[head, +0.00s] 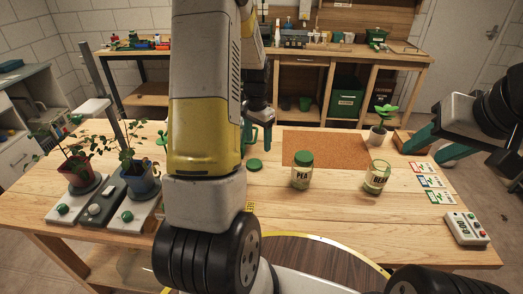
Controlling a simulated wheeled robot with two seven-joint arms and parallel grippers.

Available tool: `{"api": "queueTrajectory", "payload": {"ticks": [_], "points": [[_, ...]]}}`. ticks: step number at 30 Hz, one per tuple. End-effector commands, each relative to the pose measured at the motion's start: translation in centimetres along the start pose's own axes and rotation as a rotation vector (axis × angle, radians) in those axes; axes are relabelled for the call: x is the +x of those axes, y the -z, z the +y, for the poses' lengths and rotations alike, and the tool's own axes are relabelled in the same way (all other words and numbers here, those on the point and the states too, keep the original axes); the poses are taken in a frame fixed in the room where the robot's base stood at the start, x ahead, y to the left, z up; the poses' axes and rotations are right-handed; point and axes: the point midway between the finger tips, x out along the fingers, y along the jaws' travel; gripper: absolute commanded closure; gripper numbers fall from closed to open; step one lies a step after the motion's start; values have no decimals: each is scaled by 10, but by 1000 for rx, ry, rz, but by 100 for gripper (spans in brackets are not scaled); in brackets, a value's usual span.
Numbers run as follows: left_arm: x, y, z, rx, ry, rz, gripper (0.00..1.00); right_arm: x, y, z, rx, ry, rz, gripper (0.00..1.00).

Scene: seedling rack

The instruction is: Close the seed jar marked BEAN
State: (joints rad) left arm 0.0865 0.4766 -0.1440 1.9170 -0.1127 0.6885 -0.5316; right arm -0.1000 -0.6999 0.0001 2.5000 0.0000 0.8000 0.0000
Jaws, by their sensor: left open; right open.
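The jar marked BEAN (376,180) stands upright on the right half of the wooden table, clear glass with no lid on top. A loose green lid (254,164) lies on the table left of the jars. A second jar marked PEA (301,178) stands between them, with a green lid on. My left gripper (258,136) is open, its teal fingers pointing down, just above the loose lid in the picture and apart from it. My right gripper (433,148) is open and empty, to the right of the BEAN jar. My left arm hides part of the table.
A brown mat (325,148) lies behind the jars. A potted seedling (378,132) stands behind the BEAN jar. Seed cards (432,182) and a control box (465,228) lie at the right. Potted plants (140,175) stand at the left. The table front between the jars and its edge is clear.

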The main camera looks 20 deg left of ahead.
Motion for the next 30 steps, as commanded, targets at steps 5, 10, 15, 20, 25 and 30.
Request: {"api": "queueTrajectory", "payload": {"ticks": [5, 10, 15, 20, 25, 30], "points": [[24, 0, -9, 24, -4, -32, 34, 0, 0, 0, 0, 0, 0, 54], [29, 0, -11, 31, -4, -38, 34, 0, 0, 0, 0, 0, 0, 54], [29, 0, -11, 31, -4, -38, 34, 0, 0, 0, 0, 0, 0, 54], [33, -1, -10, 30, -5, -39, 34, 0, 0, 0, 0, 0, 0, 54], [51, -1, -10, 30, -6, -40, 34, 0, 0, 0, 0, 0, 0, 54], [55, -1, -11, 30, -4, -37, 34, 0, 0, 0, 0, 0, 0, 54]]}}
